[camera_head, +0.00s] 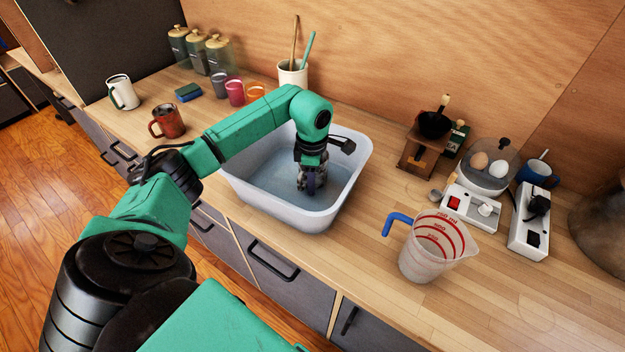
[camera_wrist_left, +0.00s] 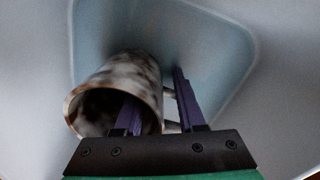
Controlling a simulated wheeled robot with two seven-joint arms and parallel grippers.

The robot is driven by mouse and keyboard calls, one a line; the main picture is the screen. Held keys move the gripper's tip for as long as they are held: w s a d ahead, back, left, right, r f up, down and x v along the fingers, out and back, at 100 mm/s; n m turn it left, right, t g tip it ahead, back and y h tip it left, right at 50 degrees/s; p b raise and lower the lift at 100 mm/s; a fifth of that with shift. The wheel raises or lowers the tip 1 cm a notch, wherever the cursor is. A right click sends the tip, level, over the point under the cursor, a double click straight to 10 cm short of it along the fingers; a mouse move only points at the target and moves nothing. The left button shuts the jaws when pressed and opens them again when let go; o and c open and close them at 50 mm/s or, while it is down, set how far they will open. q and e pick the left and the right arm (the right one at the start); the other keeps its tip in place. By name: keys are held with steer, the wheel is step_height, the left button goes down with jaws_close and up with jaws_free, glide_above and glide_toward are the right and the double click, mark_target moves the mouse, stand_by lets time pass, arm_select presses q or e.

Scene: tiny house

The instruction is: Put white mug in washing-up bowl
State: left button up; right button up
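The washing-up bowl (camera_head: 348,175) is a pale blue-white tub on the counter. My left gripper (camera_head: 312,190) is down inside it. In the left wrist view, a mottled brown, grey and white mug (camera_wrist_left: 140,68) is in the bowl with its mouth towards the camera. My left gripper's fingers (camera_wrist_left: 158,112) stand wide apart, one inside the mug's mouth and the other outside past its handle. A gap shows between the inner finger and the mug wall. A white mug (camera_head: 122,92) with a green handle stands at the counter's far left. My right gripper is not in view.
A red-brown mug (camera_head: 170,120) stands left of the bowl. Several small cups, a blue-green sponge (camera_head: 188,92) and a utensil pot (camera_head: 292,76) are behind it. A measuring jug (camera_head: 436,250) stands right of the bowl.

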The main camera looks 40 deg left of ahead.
arm_select(q)
steer(key=shift+w+r, duration=0.1)
steer(key=shift+r, duration=0.2)
step_height(320, 180, up, 11)
steer(key=shift+r+b, duration=0.1)
steer(key=shift+b, duration=1.1)
steer(key=shift+s+d+r, duration=0.1)
steer(key=shift+s+r, duration=0.1)
steer(key=shift+r, duration=0.1)
